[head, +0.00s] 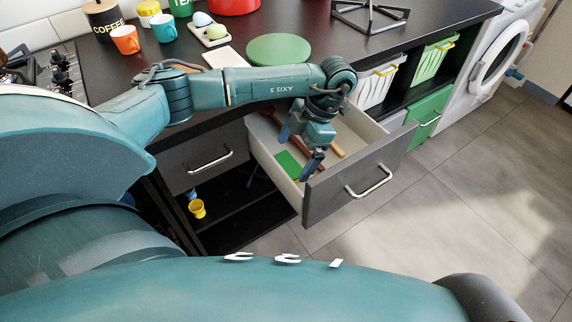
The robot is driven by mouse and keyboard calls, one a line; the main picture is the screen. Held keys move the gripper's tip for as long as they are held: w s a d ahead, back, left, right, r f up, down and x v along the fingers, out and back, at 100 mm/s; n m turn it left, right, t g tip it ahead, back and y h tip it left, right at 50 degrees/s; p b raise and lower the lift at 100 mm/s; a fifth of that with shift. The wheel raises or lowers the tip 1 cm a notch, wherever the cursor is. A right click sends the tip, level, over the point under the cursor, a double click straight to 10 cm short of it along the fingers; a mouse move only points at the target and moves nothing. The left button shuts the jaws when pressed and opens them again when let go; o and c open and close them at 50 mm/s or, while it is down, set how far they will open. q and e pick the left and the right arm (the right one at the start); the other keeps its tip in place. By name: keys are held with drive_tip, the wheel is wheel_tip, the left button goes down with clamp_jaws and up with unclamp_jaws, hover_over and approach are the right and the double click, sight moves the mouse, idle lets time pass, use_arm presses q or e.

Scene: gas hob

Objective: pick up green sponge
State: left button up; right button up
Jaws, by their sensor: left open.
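The green sponge (288,165) lies inside the open drawer (345,187), toward its left side. It shows as a flat bright green patch, partly hidden by my gripper. My left gripper (297,158) hangs pointing down over the drawer, right by the sponge, with its fingers apart. I cannot tell whether a finger touches the sponge. My right gripper is not in view.
Wooden-handled utensils (328,146) lie in the drawer beside my gripper. The countertop (310,47) above holds a green round board (279,49), mugs (126,40) and a coffee jar (104,20). A yellow cup (197,208) stands on the low shelf. The floor at right is clear.

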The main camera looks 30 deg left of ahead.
sight(289, 162)
use_arm(q)
drive_tip(key=x, duration=0.3)
drive_tip(key=shift+s+a+f, duration=0.15)
drive_tip(key=shift+f, duration=0.05)
drive_tip(key=shift+c, duration=0.6)
drive_tip(key=c, duration=0.7)
